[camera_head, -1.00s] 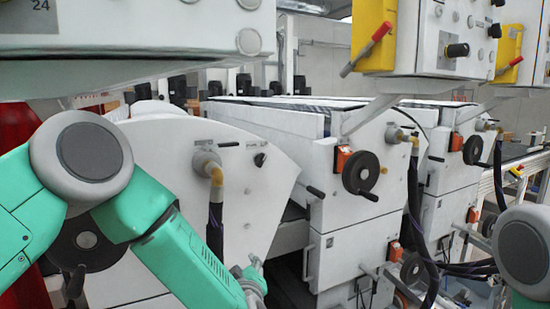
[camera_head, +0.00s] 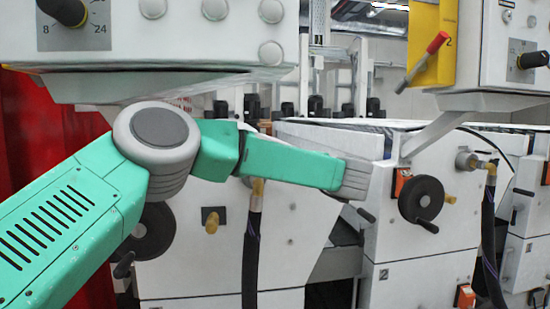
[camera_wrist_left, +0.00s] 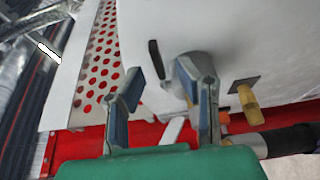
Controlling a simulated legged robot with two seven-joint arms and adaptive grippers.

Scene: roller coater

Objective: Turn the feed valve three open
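No label marks feed valve three, so I cannot tell which part it is. A brass knob on a dark plate (camera_head: 211,222) is on the near white machine front; a similar brass knob on a dark plate shows in the left wrist view (camera_wrist_left: 247,94). A brass elbow (camera_head: 257,187) with a black hose sits right of it. The head view hides these fingers behind my arm. My right gripper is out of view.
Black handwheels (camera_head: 421,199) and a second brass elbow (camera_head: 490,172) with hose stick out from the machines. White control boxes (camera_head: 185,45) hang above. A yellow panel (camera_head: 434,62) with a red lever is at upper right. A grey rounded part (camera_wrist_left: 200,68) is close to my right-hand finger.

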